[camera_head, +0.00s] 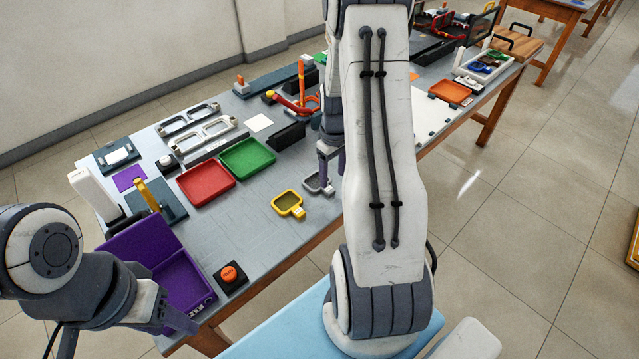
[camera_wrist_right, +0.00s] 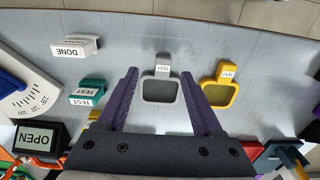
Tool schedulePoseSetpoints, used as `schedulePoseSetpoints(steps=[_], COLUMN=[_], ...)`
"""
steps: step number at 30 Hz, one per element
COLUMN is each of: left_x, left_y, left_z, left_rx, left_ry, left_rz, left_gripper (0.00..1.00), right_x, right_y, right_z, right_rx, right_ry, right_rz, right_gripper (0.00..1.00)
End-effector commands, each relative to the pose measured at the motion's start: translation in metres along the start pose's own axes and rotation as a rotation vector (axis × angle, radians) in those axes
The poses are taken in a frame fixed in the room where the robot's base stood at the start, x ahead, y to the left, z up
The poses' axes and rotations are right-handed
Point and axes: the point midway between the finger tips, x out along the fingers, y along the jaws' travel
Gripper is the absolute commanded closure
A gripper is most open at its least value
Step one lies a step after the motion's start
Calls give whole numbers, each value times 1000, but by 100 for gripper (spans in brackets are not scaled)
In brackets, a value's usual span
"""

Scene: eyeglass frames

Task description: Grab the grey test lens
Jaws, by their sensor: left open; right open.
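The grey test lens (camera_wrist_right: 162,92) is a small square frame with a tab marked TEST, lying flat on the table. In the right wrist view it lies between the two purple fingers of my right gripper (camera_wrist_right: 160,76), which is open with a gap on each side. In the head view the grey lens (camera_head: 315,184) is partly hidden by my right arm, whose gripper (camera_head: 328,158) is above it. My left gripper (camera_head: 178,322) is at the lower left, by the open purple case (camera_head: 178,277), far from the lens; it is open.
A yellow test lens (camera_wrist_right: 221,90) lies just right of the right gripper's finger; it also shows in the head view (camera_head: 277,205). A teal TEST block (camera_wrist_right: 88,92) and a white DONE block (camera_wrist_right: 76,46) stand to the left. Red (camera_head: 206,182) and green (camera_head: 248,157) trays lie further left.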

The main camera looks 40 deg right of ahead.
Motion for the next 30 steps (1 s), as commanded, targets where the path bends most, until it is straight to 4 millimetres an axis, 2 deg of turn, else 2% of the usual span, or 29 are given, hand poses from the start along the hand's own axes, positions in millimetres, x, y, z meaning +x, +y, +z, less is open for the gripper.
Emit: schedulePoseSetpoints(steps=[4,12,21,22,24,27,30], left_x=[-2,-6,-6,-6,-6,-6,-6], left_y=[0,0,0,0,0,0,0], left_z=[0,0,0,0,0,0,0], left_rx=[0,0,0,0,0,0,0], left_ry=[0,0,0,0,0,0,0], left_rz=[0,0,0,0,0,0,0], left_gripper=[50,50,50,50,50,50,50], right_x=[12,50,55,55,55,55,54], right_y=[-2,-6,-6,-6,-5,-5,-5], right_z=[0,1,0,0,0,0,0], right_rx=[-1,0,0,0,0,0,0], right_ry=[-2,-2,1,1,1,1,1], right_rz=[-2,-2,0,0,0,0,0], right_gripper=[32,32,32,40,67,100,100])
